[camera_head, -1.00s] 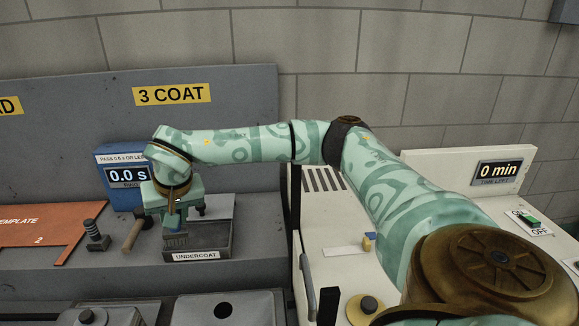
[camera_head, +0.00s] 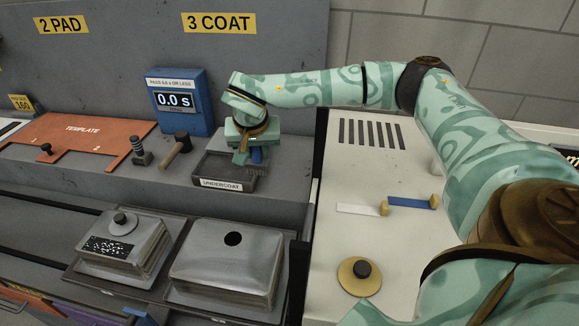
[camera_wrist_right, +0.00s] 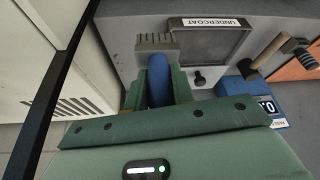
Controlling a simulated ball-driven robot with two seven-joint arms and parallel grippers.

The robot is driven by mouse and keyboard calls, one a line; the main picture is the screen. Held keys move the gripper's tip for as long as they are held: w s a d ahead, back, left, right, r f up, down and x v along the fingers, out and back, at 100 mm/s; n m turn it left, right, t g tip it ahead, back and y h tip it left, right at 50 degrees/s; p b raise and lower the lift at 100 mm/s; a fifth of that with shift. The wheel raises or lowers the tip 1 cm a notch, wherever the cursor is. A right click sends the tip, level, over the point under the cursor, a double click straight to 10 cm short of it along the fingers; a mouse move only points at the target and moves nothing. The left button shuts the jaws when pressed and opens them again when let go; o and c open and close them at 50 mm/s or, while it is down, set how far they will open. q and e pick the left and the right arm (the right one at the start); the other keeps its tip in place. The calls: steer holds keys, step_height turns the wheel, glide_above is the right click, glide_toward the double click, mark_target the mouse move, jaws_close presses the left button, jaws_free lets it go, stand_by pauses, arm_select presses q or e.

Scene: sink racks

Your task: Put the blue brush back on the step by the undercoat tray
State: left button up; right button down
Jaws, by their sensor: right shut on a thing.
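The blue brush (camera_head: 257,155) is in my right gripper (camera_head: 250,148), which is shut on its handle. In the right wrist view the blue handle (camera_wrist_right: 160,80) runs between the fingers to a grey bristle head (camera_wrist_right: 157,42). The bristles point down at the right end of the undercoat tray (camera_head: 222,184) in the head view. The tray, a dark shallow basin, also shows in the wrist view (camera_wrist_right: 210,22), beside the bristles. The grey step (camera_head: 290,183) extends right of the tray. I cannot tell whether the bristles touch the step. My left gripper is not in view.
A wooden-handled mallet (camera_head: 177,150), a dark ribbed peg (camera_head: 141,152) and an orange template (camera_head: 80,140) lie left of the tray. A blue timer box (camera_head: 178,100) stands behind. A white cabinet (camera_head: 380,260) stands to the right. Metal lids (camera_head: 225,270) are in front.

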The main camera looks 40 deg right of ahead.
steer(key=shift+w+d+f+b, duration=0.35)
steer(key=shift+w+d+f, duration=0.05)
steer(key=shift+d+f, duration=1.65)
steer(key=shift+w+d+f+b, duration=0.35)
steer(key=shift+d+f, duration=1.75)
steer(key=shift+w+d+f+b, duration=0.35)
steer(key=shift+w+d+f, duration=0.05)
steer(key=shift+d+f, duration=1.65)
steer(key=shift+f, duration=0.15)
steer(key=c, duration=1.2)
jaws_free()
steer(key=p+v, duration=0.2)
steer(key=v, duration=1)
steer(key=shift+r, duration=0.2)
